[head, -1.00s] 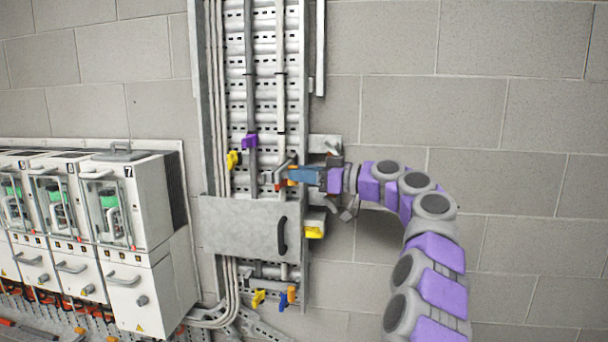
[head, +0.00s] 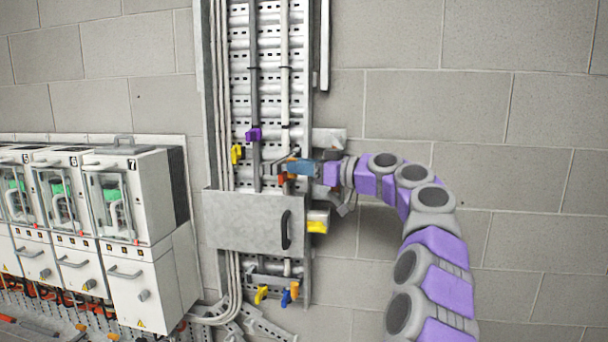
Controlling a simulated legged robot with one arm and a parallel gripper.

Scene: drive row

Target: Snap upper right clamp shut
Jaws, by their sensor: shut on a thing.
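My gripper (head: 288,170) is at the right cable run of the vertical ladder, just above the grey cover plate. It is shut at the upper right clamp (head: 282,178), where a small orange-red part and a grey lever-like piece show by the fingertips. The gripper's blue end hides part of the clamp, so whether it is latched cannot be told. A purple clamp (head: 253,135) sits on the run to the left, with a yellow clamp (head: 237,154) beside and below it.
The cover plate (head: 245,220) with its black handle lies close below my gripper. A yellow-faced bracket (head: 317,222) sticks out right of it. Yellow, blue and orange clamps (head: 287,297) sit lower down. White drive units (head: 130,200) stand at left. The wall at right is clear.

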